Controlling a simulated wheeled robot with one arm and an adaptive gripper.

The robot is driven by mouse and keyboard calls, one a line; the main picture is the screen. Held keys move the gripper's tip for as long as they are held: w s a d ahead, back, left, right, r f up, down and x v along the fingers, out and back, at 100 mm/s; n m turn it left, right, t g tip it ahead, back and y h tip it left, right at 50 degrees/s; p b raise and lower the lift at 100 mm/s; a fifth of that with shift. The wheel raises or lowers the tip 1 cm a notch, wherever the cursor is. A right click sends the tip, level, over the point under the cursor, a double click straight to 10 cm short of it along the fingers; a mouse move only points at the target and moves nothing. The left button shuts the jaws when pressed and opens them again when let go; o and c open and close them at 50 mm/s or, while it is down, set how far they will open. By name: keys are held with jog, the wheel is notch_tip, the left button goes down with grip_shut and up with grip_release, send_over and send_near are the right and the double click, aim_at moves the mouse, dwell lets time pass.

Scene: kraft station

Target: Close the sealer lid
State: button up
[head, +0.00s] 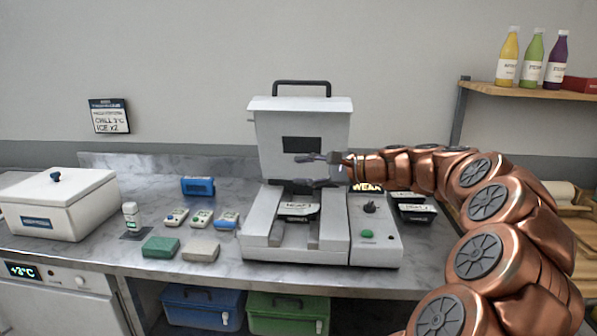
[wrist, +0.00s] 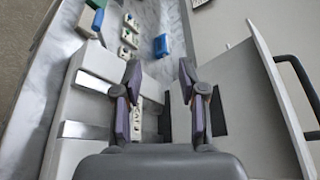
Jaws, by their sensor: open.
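The sealer (head: 294,235) stands on the counter with its grey-white lid (head: 270,135) raised upright and a black handle (head: 302,83) along the lid's top edge. A black-topped tray (head: 298,211) sits in the sealer's bed. My gripper (head: 298,171) is open and empty in front of the raised lid, above the bed. In the wrist view the open fingers (wrist: 163,75) lie between the sealer base (wrist: 85,95) on the left and the lid (wrist: 250,100) on the right. The lid's handle (wrist: 300,85) is at the far right there, apart from the fingers.
A control panel with a green button (head: 366,234) is on the sealer's right side. Another black-topped tray (head: 413,208) lies to its right. A white box (head: 60,204), several small devices and a green block (head: 160,247) are on the left. A wall shelf (head: 530,92) holds bottles.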

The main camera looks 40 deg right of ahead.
jog(key=v, duration=1)
jog(key=shift+s, duration=0.2)
jog(key=shift+r, duration=0.1)
jog(key=shift+c, duration=0.2)
